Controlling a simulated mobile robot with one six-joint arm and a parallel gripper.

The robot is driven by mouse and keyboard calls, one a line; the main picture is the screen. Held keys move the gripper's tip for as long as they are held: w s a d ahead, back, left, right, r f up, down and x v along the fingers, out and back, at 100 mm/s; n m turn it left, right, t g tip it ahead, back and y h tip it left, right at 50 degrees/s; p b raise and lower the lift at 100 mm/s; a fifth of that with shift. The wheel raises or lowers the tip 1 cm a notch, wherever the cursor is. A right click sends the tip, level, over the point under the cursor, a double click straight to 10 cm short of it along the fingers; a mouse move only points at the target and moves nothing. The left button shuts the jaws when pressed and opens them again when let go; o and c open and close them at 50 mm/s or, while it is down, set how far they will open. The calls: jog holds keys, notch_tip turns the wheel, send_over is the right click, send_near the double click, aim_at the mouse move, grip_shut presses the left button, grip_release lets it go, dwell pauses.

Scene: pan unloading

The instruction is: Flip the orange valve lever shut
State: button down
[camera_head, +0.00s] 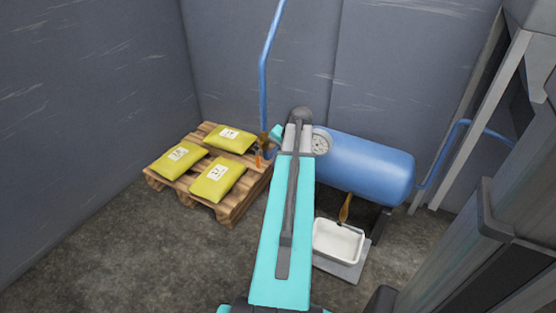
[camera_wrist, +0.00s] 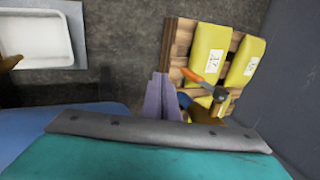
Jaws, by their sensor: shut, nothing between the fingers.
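The orange valve lever (camera_wrist: 196,77) shows in the wrist view, just right of my gripper and in front of the yellow bags. Its grey end joins a fitting on the blue pipe, partly hidden by my wrist. In the head view the lever (camera_head: 258,158) is a small orange piece hanging beside the blue pipe, left of my arm. My gripper (camera_wrist: 165,98) shows in the wrist view as pale purple fingers held together, empty. A gap shows between the fingers and the lever in that picture; the depth between them is unclear. In the head view my arm hides the fingers.
A blue tank (camera_head: 365,168) with a round gauge (camera_head: 320,142) lies right of my arm. A brass fitting (camera_head: 345,207) hangs over a white tray (camera_head: 318,255). A wooden pallet (camera_head: 232,211) with yellow bags (camera_head: 217,180) stands left. A blue pipe (camera_head: 263,95) rises by the wall.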

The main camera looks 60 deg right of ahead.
aim_at(258, 157)
jog(key=shift+w+f+b, duration=0.35)
jog(key=shift+w+f, duration=0.1)
jog(key=shift+w, duration=0.4)
jog(key=shift+w+f+b, duration=0.4)
jog(key=shift+w, duration=0.45)
jog(key=shift+w+f+b, duration=0.35)
jog(key=shift+w+f, duration=0.1)
jog(key=shift+w, duration=0.4)
jog(key=shift+w+a, duration=0.1)
jog(key=shift+w, duration=0.1)
jog(key=shift+f, duration=0.1)
